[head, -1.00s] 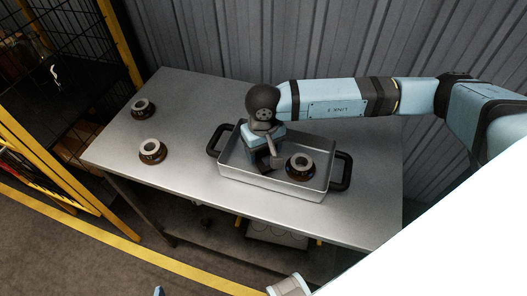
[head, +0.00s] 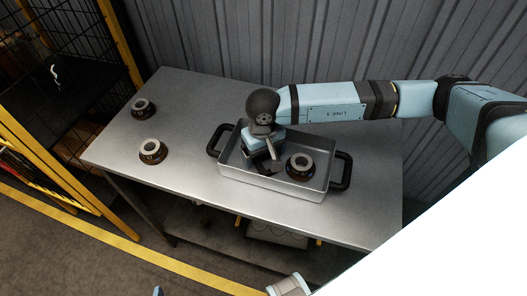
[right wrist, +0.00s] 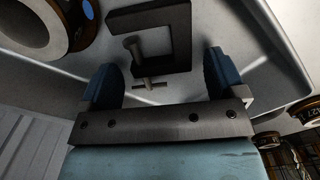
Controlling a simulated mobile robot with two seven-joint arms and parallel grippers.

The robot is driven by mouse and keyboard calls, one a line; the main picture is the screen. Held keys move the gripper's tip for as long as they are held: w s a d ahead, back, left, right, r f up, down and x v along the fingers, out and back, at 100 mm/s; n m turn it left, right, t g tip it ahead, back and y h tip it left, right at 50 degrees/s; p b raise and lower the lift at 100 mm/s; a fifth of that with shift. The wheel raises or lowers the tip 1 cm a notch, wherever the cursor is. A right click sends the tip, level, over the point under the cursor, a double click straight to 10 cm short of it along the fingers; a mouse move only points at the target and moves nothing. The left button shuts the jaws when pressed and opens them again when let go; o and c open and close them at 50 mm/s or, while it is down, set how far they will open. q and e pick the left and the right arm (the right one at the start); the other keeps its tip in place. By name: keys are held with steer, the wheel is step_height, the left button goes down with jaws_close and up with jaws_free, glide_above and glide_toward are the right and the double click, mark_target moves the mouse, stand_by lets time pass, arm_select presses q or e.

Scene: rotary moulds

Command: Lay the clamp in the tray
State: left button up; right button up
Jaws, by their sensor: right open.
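The clamp (right wrist: 180,32), a dark C-shaped frame with a grey screw and cross bar, lies on the floor of the tray in the right wrist view. In the head view the clamp (head: 271,168) is a small dark shape, partly covered by my gripper. The tray (head: 262,184) is a grey metal pan with two black handles. My right gripper (head: 268,157) is inside the tray, just over the clamp. In the right wrist view its blue fingers (right wrist: 163,78) stand wide apart with nothing between the tips, and the clamp is beyond them.
A ring-shaped mould (head: 300,163) with a brown base stands in the tray's right part, close to the clamp. Two similar moulds stand on the table's left part, one at the back (head: 144,107) and one nearer (head: 152,151). The table (head: 190,185) is clear around the tray.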

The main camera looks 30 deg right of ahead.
mark_target(264, 157)
step_height(264, 157, up, 12)
steer(key=shift+b, duration=0.35)
steer(key=shift+f, duration=0.1)
stand_by(0.4)
